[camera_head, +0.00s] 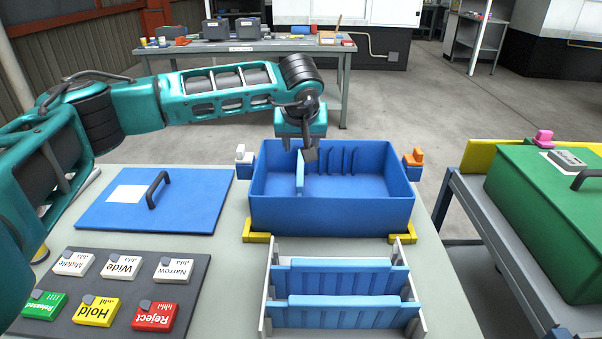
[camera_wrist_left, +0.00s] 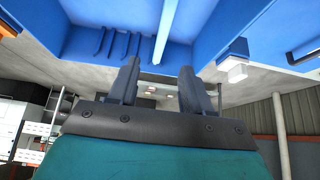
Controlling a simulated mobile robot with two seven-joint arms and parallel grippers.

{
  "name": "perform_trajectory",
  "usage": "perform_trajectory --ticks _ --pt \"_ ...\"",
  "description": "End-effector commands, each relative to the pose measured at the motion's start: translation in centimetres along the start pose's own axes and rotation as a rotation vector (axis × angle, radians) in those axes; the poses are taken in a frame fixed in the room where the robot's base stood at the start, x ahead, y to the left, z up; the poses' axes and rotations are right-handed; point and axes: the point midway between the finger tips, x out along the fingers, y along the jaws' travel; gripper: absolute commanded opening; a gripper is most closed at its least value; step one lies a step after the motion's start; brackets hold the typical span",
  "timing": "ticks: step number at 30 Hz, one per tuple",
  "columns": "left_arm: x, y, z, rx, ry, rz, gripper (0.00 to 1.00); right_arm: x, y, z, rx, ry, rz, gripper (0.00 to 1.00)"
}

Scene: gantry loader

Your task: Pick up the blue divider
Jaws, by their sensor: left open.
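A light blue divider (camera_head: 299,172) stands upright on edge inside the blue box (camera_head: 332,219), left of its middle. In the left wrist view the divider is a pale strip (camera_wrist_left: 166,30) whose lower end lies near the gap between my fingertips. My left gripper (camera_head: 306,154) hangs over the box at the divider's top end. Its two fingers (camera_wrist_left: 160,68) are apart, with nothing clamped between them; contact with the divider cannot be told. Two more light blue dividers, a rear one (camera_head: 340,283) and a front one (camera_head: 345,313), stand in a white rack (camera_head: 267,300) before the box. My right gripper is out of view.
A blue lid (camera_head: 190,211) with a black handle lies left of the box. A button panel (camera_head: 128,263) lies front left. White (camera_head: 242,157) and orange (camera_head: 414,158) latches flank the box. A cart with a green case (camera_head: 540,215) stands at right.

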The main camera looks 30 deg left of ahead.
Motion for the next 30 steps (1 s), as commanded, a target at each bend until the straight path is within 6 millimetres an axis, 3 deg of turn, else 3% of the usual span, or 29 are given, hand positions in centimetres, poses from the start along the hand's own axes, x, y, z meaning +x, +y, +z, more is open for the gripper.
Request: perform_trajectory --ticks 12,20,30 --pt "6.4 0.0 0.1 -0.001 -0.003 -0.001 0.49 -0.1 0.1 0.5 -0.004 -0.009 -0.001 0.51" --pt "8.2 -0.1 0.2 0.001 -0.002 -0.001 0.49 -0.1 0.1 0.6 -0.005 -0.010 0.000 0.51" --pt "12.4 -0.3 0.3 0.000 -0.002 -0.001 0.49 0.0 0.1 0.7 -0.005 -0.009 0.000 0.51"
